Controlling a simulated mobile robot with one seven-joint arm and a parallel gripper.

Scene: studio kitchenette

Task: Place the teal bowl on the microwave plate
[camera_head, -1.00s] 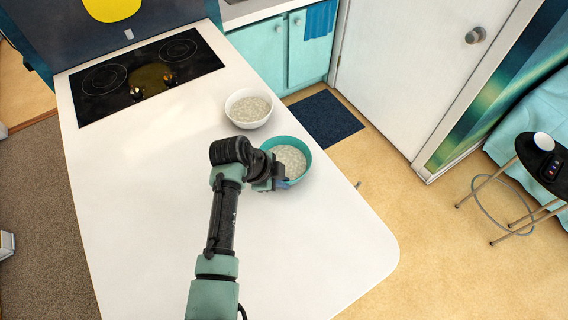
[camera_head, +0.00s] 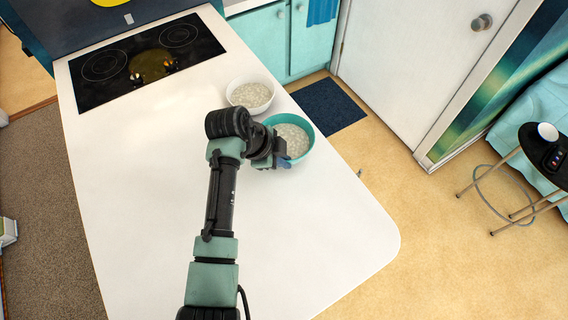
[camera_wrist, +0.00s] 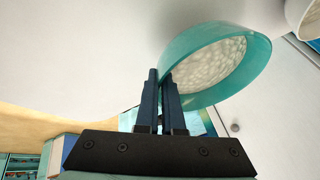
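The teal bowl (camera_head: 307,153) holds pale, grainy contents and is over the counter's right edge side, in front of the white bowl. My gripper (camera_head: 285,160) is at its near rim. In the wrist view my gripper (camera_wrist: 162,78) has its two dark fingers close together, with the teal bowl (camera_wrist: 190,50) wall pinched between them. The bowl looks tilted in that view. Whether its base touches the counter is hard to tell. No microwave or microwave plate shows in either view.
A white bowl (camera_head: 232,93) with similar contents stands just behind the teal bowl. A black cooktop (camera_head: 110,88) is at the far left. The white counter (camera_head: 320,240) is clear toward the front. A dark mat (camera_head: 328,106) lies on the floor beyond, near a white door (camera_head: 420,70).

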